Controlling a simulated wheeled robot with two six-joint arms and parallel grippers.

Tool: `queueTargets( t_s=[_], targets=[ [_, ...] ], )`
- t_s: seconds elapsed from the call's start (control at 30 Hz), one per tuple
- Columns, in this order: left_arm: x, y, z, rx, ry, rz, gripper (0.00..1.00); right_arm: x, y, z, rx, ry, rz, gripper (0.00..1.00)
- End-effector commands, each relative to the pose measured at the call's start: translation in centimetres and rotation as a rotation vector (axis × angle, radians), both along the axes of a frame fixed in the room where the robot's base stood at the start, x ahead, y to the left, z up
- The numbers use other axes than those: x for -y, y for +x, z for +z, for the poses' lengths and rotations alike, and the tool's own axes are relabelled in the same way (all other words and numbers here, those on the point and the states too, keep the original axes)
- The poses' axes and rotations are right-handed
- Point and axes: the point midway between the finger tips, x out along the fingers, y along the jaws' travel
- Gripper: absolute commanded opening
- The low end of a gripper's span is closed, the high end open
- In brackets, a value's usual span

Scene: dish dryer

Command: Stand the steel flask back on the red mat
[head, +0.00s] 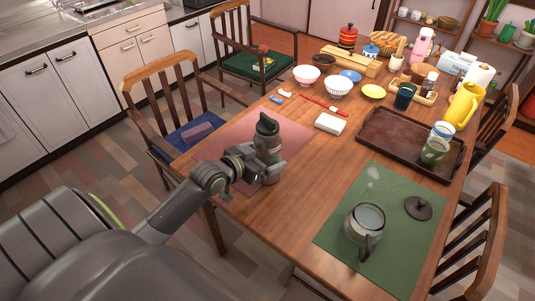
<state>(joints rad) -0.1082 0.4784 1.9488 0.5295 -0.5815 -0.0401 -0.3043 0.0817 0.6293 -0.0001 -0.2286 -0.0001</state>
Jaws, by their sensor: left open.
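The steel flask (268,143), grey with a black cap, stands upright at the near right edge of the red mat (293,132). Its foot shows below my gripper, at the mat's border; I cannot tell whether it rests wholly on the mat. My left gripper (262,158) is open at the flask's lower body, reaching in from the left. The fingers overlap the flask in the view, so any contact cannot be told. My right gripper is out of view.
A green mat (330,232) holds a glass pot (364,228) and a dark lid (418,208). A brown tray (395,143) holds cups. Bare wood lies between the mats.

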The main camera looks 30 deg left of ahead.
Motion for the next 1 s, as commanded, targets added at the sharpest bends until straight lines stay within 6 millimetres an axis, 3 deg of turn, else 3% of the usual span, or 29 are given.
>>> queueTargets(
  t_s=[0.3,0.5,1.0],
  targets=[
    [-1.1,-6.1,2.3,-0.003,0.004,-0.001,0.91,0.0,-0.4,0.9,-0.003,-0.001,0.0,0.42],
    [-1.5,-8.6,3.3,-0.002,0.003,-0.001,0.91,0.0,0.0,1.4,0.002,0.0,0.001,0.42],
    [-1.6,-9.6,3.6,0.0,0.0,-0.001,0.91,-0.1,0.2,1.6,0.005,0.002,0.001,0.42]
  ],
)
